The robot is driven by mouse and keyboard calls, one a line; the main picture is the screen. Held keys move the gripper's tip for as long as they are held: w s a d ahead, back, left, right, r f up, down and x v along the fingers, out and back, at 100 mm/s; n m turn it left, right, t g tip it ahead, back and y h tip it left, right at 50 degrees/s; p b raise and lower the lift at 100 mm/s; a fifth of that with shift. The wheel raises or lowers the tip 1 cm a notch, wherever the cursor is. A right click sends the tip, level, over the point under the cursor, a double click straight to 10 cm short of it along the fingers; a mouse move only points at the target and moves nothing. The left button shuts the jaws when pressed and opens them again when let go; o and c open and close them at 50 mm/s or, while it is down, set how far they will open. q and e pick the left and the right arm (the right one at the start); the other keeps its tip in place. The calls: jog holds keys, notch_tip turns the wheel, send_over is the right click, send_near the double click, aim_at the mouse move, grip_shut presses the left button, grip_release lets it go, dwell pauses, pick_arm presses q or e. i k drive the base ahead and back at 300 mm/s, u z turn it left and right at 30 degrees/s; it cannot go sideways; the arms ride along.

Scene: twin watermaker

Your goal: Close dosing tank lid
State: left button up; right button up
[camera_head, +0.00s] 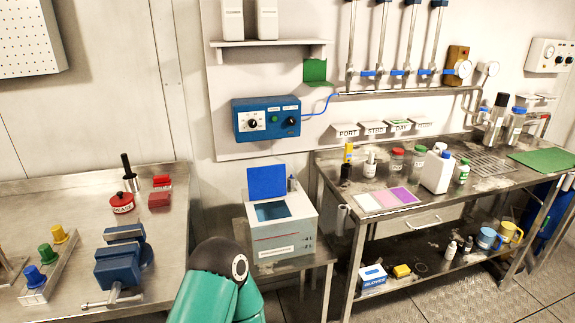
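The dosing tank appears to be the white box (284,237) with a label on its front, standing on a small low metal table between the two benches. Its blue lid (267,181) is raised and stands roughly upright at the back edge. The top opening shows a blue interior. A teal and black arm link of mine rises from the bottom edge, in front and to the left of the tank in the picture. Neither of my grippers is in view.
The left metal bench (75,215) holds a blue vise (122,262), a red pot (122,203) and coloured knobs. The right bench holds bottles, a white jug (437,172) and coloured cards (389,198). A blue control box (266,119) hangs on the wall above the tank.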

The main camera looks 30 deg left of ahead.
aim_at(268, 181)
jog(key=z, duration=0.05)
jog(key=i, duration=0.95)
jog(key=u, duration=0.65)
